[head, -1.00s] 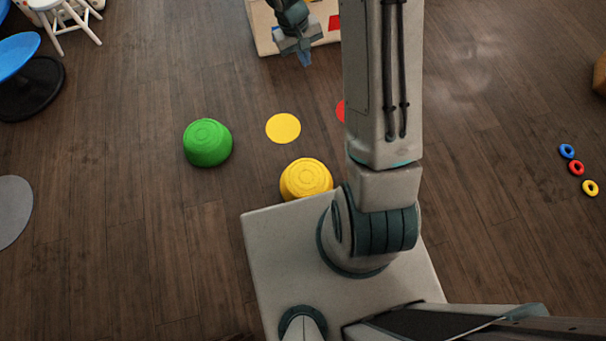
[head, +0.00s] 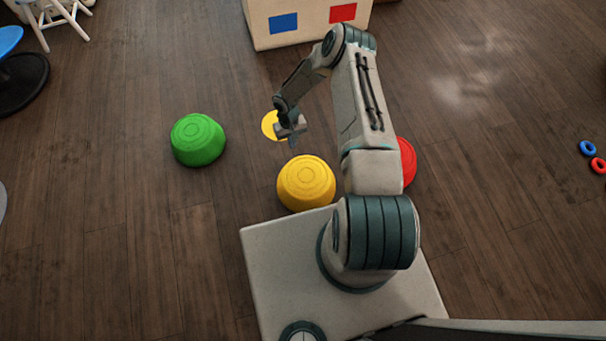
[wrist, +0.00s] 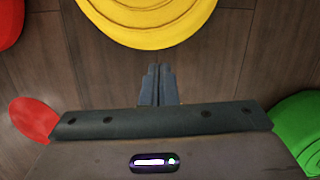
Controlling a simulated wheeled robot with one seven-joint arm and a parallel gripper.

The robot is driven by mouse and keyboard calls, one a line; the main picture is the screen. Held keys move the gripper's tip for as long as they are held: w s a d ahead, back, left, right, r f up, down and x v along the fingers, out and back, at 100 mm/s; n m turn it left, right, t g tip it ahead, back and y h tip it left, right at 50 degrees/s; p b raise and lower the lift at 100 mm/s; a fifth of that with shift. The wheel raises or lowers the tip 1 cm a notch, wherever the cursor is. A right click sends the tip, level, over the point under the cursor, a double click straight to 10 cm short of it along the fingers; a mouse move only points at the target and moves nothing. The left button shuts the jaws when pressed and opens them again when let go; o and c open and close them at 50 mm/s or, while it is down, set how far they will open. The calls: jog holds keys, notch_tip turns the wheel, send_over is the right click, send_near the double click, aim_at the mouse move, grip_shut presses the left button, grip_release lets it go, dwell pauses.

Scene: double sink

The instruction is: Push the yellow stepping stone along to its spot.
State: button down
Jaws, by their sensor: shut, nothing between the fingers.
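The yellow stepping stone (head: 306,184) is a round, ridged dome on the floor just in front of my base. In the wrist view the yellow stone (wrist: 150,22) fills the top middle, cut off by the edge. A flat yellow disc (head: 268,124) lies beyond it, slightly left, partly covered by my gripper (head: 293,141). My gripper is low on the far side of the stone, between stone and disc. Its shut, empty fingers (wrist: 159,72) point at the stone in the wrist view, with a visible gap. The wrist view does not show the yellow disc.
A green stone (head: 198,140) stands left of the yellow one. A red stone (head: 408,163) stands right, partly behind my arm. A flat red disc (wrist: 35,119) shows in the wrist view. A wooden box (head: 312,22) with coloured squares stands at the back.

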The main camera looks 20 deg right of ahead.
aim_at(303, 176)
jog(key=s, duration=0.4)
jog(key=s+b, duration=0.1)
jog(key=s, duration=0.7)
jog(key=shift+s+d+f, duration=0.15)
jog(key=shift+d+f, duration=0.2)
jog(key=shift+d, duration=0.05)
jog(key=shift+f+b, duration=0.55)
jog(key=shift+b, duration=0.15)
jog(key=shift+f, duration=0.15)
jog(key=shift+f+b, duration=0.15)
jog(key=shift+b, duration=0.2)
jog(key=shift+w, duration=0.2)
